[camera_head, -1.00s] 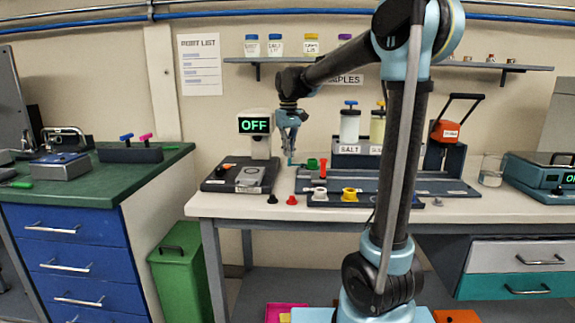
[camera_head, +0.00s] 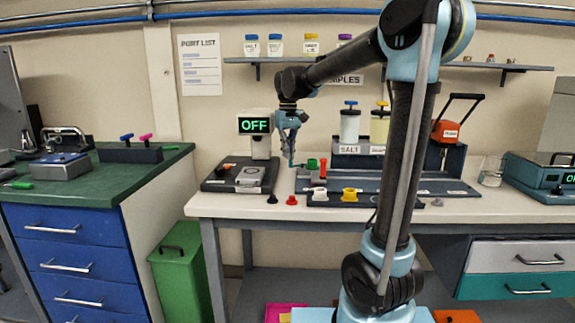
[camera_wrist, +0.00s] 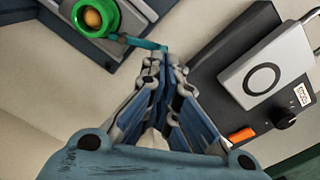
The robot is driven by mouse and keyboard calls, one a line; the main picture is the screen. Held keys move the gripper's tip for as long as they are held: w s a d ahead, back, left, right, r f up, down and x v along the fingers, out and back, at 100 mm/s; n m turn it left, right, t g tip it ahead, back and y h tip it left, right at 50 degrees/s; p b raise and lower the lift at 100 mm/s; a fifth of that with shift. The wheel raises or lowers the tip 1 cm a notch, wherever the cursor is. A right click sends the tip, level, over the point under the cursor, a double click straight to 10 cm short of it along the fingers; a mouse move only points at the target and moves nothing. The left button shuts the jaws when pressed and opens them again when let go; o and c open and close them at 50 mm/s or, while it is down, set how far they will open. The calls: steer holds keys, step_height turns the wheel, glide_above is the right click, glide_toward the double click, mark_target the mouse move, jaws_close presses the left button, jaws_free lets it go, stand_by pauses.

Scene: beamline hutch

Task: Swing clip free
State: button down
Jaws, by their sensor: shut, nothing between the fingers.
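A teal clip arm (camera_wrist: 143,43) sticks out sideways from a green ring (camera_wrist: 96,17) in the wrist view. The ring sits around a round orange-brown piece. My gripper (camera_wrist: 163,62) is shut and empty. Its fingertips are at the free end of the teal arm; whether they touch it I cannot tell. In the head view my gripper (camera_head: 289,145) hangs tip down, left of the ring.
A grey device with a dark base (camera_head: 232,178) and an OFF display (camera_head: 254,125) stands just left of my gripper. A red post (camera_head: 323,168), a white piece (camera_head: 319,194) and a yellow piece (camera_head: 349,194) stand close by. A small red piece (camera_head: 292,200) lies near the front edge.

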steer(key=shift+s, duration=0.1)
stand_by(0.3)
steer(key=shift+s+d, duration=0.2)
steer(key=shift+s, duration=0.45)
